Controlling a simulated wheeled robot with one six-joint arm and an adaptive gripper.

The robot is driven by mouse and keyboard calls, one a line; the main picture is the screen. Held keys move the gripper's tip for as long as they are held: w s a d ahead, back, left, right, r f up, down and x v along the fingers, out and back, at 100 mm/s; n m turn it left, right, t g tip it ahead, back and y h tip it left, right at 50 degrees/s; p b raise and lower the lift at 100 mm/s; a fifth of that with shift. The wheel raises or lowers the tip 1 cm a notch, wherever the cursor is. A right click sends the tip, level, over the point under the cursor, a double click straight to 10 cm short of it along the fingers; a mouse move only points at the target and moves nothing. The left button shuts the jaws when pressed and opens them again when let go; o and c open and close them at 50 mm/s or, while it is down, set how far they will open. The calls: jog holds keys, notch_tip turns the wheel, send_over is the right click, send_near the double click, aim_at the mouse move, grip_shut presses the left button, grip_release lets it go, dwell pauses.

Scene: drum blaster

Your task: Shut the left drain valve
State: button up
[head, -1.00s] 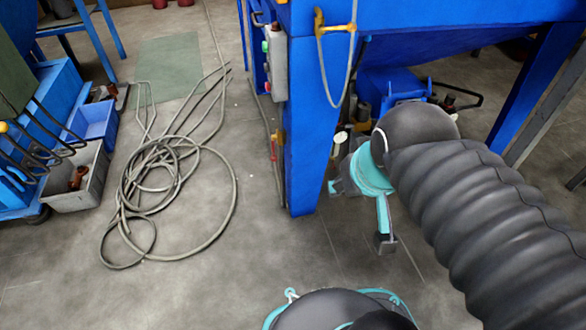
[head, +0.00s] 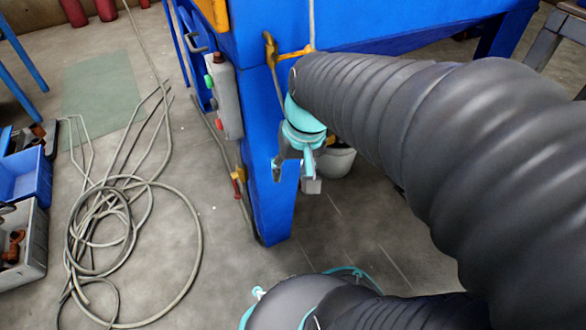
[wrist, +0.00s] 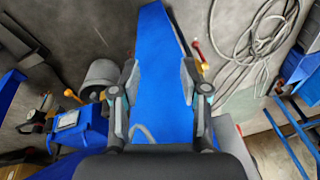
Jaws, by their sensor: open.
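A small valve with a red handle (head: 237,188) and a yellow body sits low beside the left edge of the blue front leg (head: 268,215). In the wrist view its red handle (wrist: 196,46) lies past the right finger. Another yellow handle (wrist: 71,96) shows left of the gripper, near the grey bucket. I cannot tell for certain which is the left drain valve. My gripper (head: 297,178) is open and empty, in front of the leg's right edge in the head view. In the wrist view the gripper (wrist: 159,68) has its fingers spread, with the blue leg behind the gap.
A grey control box (head: 224,98) is on the machine's left side. A yellow lever (head: 271,50) is higher up. A grey bucket (head: 336,162) stands behind the gripper. Coiled hose (head: 120,230) covers the left floor. Bins (head: 22,250) stand at the far left.

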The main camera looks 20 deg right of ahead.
jog(key=w+d+f+m+t+y+p, duration=0.1)
jog(key=w+d+f+m+t+y, duration=0.25)
jog(key=d+f+m, duration=0.7)
jog(key=w+d+f+m+t+y+p, duration=0.1)
jog(key=w+d+f+m+t+y, duration=0.35)
jog(key=f, duration=1.15)
jog(key=w+d+f+m+t+y+p, duration=0.15)
jog(key=w+d+f+m+t, duration=0.45)
jog(key=f+m, duration=0.6)
jog(key=w+a, duration=0.2)
jog(key=w, duration=0.1)
jog(key=w+a+f+n+g, duration=0.1)
jog(key=w+a, duration=0.1)
jog(key=w, duration=0.1)
jog(key=w+a+n, duration=0.1)
jog(key=w+a, duration=0.2)
jog(key=shift+w+f+g+b, duration=0.25)
jog(key=shift+f+g+b, duration=0.05)
jog(key=shift+g, duration=0.1)
grip_shut()
